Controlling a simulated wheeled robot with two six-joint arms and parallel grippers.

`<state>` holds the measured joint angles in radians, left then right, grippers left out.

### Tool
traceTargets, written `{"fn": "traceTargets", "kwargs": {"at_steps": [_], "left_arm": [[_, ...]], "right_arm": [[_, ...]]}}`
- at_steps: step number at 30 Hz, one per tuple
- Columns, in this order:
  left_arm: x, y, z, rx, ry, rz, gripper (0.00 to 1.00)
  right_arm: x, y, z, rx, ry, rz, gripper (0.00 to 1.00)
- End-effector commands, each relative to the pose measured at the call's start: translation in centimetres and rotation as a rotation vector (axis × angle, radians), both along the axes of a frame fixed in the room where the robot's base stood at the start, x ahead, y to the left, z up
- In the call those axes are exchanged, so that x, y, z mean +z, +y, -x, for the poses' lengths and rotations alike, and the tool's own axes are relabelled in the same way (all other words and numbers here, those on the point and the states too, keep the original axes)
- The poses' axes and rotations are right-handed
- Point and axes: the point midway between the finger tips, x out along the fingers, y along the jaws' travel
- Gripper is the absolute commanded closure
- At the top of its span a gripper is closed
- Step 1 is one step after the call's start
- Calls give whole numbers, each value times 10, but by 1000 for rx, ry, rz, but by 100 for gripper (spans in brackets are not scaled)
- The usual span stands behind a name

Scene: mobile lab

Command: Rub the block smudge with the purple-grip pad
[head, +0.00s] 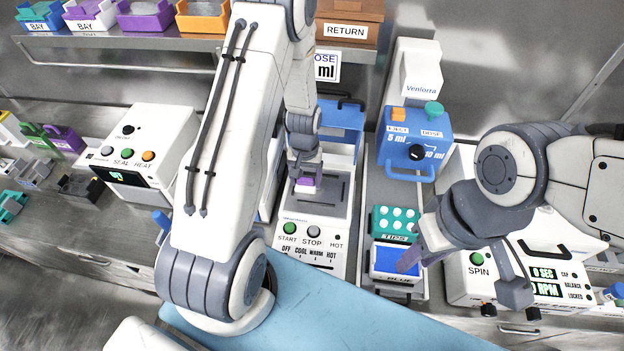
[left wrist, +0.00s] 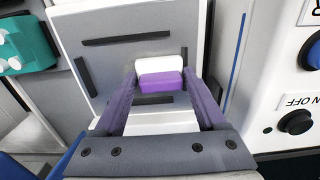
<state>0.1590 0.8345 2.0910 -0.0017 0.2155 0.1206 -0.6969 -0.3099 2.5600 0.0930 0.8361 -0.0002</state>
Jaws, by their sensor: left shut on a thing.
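My left gripper (head: 305,176) is shut on the purple-grip pad (head: 306,184), over the top plate of the heat block unit (head: 330,218). In the left wrist view the pad (left wrist: 160,85) shows a purple part and a white part between the two fingers. The light plate (left wrist: 110,60) with dark strips lies beyond it. I cannot tell whether the pad touches the plate. No smudge can be made out; the pad and fingers hide part of the plate. My right gripper (head: 412,258) hangs over the blue tray (head: 392,262); its jaw opening is unclear.
A teal tips rack (head: 395,222) and a blue dispenser (head: 415,145) stand right of the block unit. A sealer (head: 150,150) is at left and a spin unit (head: 540,270) at right. A blue mat (head: 340,310) lies in front. Shelf bins (head: 145,15) are above.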

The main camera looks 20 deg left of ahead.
Motion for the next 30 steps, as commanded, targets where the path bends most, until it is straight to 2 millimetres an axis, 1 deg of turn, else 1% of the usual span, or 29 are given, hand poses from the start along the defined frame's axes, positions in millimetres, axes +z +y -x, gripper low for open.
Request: {"fn": "traceTargets", "kwargs": {"at_steps": [1, 4, 7, 10, 14, 22, 30], "left_arm": [[-1, 8, 2, 5, 0, -1, 100], [-1, 15, 4, 6, 2, -2, 100], [2, 17, 6, 6, 2, -2, 100], [0, 16, 6, 6, 2, -1, 100], [1, 9, 3, 5, 4, -2, 100], [2, -19, -5, -3, 3, -1, 100], [2, -30, -8, -3, 2, -1, 100]], "right_arm": [[0, 0, 0, 0, 0, 0, 62], [0, 0, 0, 0, 0, 0, 62], [2, 0, 0, 0, 0, 0, 62], [1, 0, 0, 0, 0, 0, 62], [2, 0, 0, 0, 0, 0, 62], [3, 0, 0, 0, 0, 0, 62], [2, 0, 0, 0, 0, 0, 62]]}}
